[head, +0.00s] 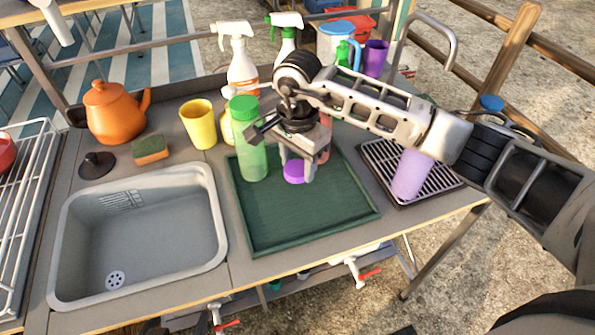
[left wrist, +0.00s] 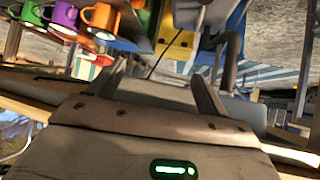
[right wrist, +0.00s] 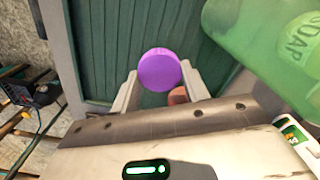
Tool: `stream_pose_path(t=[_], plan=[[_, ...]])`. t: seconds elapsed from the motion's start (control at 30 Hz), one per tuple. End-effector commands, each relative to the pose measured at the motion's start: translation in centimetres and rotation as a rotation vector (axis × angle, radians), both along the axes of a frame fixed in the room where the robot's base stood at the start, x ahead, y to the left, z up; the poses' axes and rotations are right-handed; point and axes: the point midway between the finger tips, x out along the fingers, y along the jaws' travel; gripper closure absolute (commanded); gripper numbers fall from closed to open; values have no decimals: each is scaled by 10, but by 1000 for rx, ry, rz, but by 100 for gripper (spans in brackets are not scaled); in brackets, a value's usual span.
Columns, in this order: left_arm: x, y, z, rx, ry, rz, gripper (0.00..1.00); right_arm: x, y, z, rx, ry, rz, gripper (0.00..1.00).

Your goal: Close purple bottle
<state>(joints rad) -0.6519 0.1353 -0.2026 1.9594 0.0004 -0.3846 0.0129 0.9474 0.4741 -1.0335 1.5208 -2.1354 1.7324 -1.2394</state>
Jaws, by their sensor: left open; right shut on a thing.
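The pale purple bottle (head: 409,175) stands on the black drain rack (head: 440,183) at the right. My right arm passes in front of its top, so I cannot see its mouth. My right gripper (head: 296,172) is over the green tray (head: 325,212) and shut on a purple cap (head: 293,172). In the right wrist view the cap (right wrist: 159,69) sits between the two fingertips. My left gripper (left wrist: 163,76) shows only in the left wrist view, with its fingers apart and nothing between them.
A green soap bottle (head: 249,150) stands on the tray close left of my right gripper. A yellow cup (head: 198,124), spray bottles (head: 240,66) and an orange teapot (head: 110,112) stand behind. The sink (head: 140,240) is at the left. The tray's front is clear.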

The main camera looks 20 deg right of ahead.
Motion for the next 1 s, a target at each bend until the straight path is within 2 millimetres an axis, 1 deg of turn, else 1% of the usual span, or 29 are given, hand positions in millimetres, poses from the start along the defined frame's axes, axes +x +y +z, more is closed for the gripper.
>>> stream_pose_path(t=[0.03,0.3,0.5,0.6,0.7,0.83,1.0], plan=[[1,0,-2,-2,-2,0,23,2,0,11,1,-6,1,79],[3,-2,-4,-7,-13,-2,23,1,0,74,2,-7,1,79],[3,-3,-8,-8,-6,-3,23,1,0,114,1,-5,1,79],[3,-3,-8,-8,-6,-5,23,1,1,128,1,-4,0,79],[4,-4,-6,-9,-10,-6,23,0,0,138,0,-2,0,79],[4,-4,-5,-10,-14,-7,23,0,0,144,0,-1,0,79],[3,-4,-6,-9,-12,-8,23,0,0,145,1,0,0,79]])
